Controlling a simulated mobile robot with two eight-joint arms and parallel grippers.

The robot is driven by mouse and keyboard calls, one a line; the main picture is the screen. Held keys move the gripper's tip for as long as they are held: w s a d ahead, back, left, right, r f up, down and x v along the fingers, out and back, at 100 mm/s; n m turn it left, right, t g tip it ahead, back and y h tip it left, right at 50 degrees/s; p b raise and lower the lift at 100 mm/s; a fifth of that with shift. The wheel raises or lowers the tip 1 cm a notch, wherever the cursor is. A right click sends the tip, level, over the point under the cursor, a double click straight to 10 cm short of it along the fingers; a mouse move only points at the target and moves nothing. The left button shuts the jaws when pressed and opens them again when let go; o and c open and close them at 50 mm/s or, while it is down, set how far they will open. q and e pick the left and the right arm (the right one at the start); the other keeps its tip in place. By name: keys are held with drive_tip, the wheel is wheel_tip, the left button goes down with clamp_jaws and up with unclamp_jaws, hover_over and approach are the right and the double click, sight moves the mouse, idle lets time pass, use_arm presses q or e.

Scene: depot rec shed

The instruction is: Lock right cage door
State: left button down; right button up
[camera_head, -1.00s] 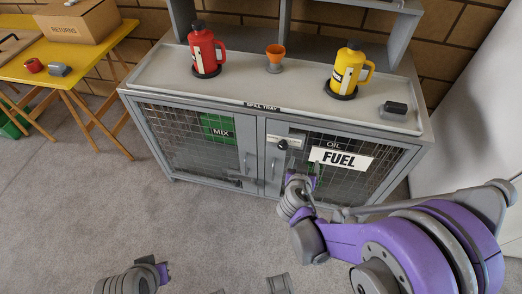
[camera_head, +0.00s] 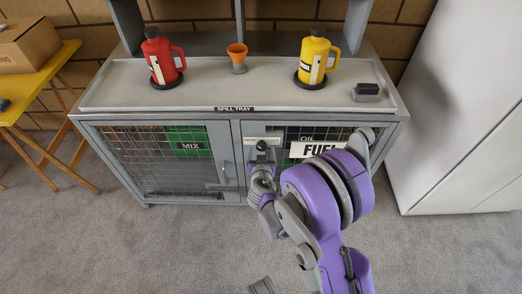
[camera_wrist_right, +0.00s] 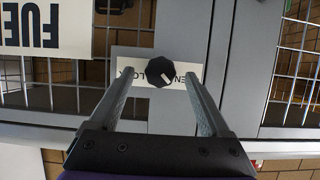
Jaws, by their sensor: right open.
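The right cage door (camera_head: 242,188) has wire mesh and a white FUEL sign (camera_head: 304,150), and looks shut in the grey cabinet front. A black round knob (camera_head: 262,146) sits on a pale label plate (camera_wrist_right: 128,54) at its upper left. In the right wrist view the knob (camera_wrist_right: 160,72) has a white mark slanting to the lower right; the upside-down label letters are partly covered. My right gripper (camera_head: 263,168) is open, its two fingers (camera_wrist_right: 162,98) either side of the knob with gaps showing. My arm hides part of the door.
The spill tray (camera_head: 200,99) on top holds a red jug (camera_head: 160,60), an orange funnel (camera_head: 238,55), a yellow jug (camera_head: 314,58) and a small grey-black object (camera_head: 366,92). A yellow table (camera_head: 40,64) stands left, a white cabinet (camera_head: 450,110) right. Carpet in front is clear.

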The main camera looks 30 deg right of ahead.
drive_tip(key=shift+x, duration=1.15)
clamp_jaws()
